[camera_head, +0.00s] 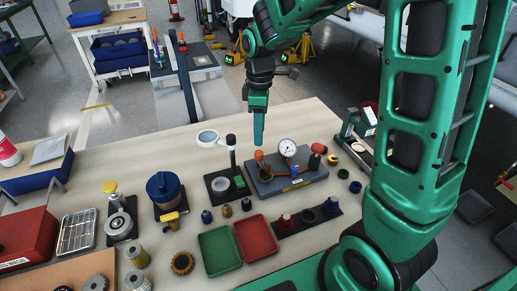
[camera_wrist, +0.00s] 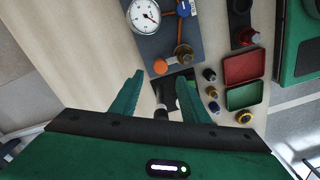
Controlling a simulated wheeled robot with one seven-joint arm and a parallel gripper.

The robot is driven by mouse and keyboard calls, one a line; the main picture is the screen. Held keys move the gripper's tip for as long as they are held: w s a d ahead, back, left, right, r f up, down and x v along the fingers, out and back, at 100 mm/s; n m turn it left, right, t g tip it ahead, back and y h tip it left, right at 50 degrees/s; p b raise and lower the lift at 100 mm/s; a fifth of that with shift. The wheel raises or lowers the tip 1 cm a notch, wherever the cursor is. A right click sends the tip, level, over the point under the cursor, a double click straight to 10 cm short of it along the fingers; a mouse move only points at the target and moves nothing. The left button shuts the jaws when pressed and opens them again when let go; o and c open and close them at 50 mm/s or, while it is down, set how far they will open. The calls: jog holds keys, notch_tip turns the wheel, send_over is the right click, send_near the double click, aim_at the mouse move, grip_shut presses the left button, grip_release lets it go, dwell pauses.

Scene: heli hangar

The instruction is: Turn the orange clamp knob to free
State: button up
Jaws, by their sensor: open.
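The orange clamp knob (camera_head: 258,155) stands at the left end of a grey gauge block (camera_head: 300,180) on the bench, in the head view. In the wrist view it is a round orange shape (camera_wrist: 160,66) near the block's edge, just beyond the gap between my fingertips. My gripper (camera_head: 258,142) points down just above the knob in the head view. In the wrist view my gripper (camera_wrist: 158,78) has its two green fingers spread apart with nothing between them. Contact with the knob cannot be told. A lever or pointer on the knob is too small to make out.
Green (camera_head: 220,250) and red (camera_head: 256,242) trays lie in front.

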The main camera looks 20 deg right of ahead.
aim_at(259, 152)
notch_tip(259, 152, down, 8)
jog(key=shift+s+r, duration=0.1)
jog(key=shift+s, duration=0.05)
dwell(0.3)
jog(key=c, duration=1.1)
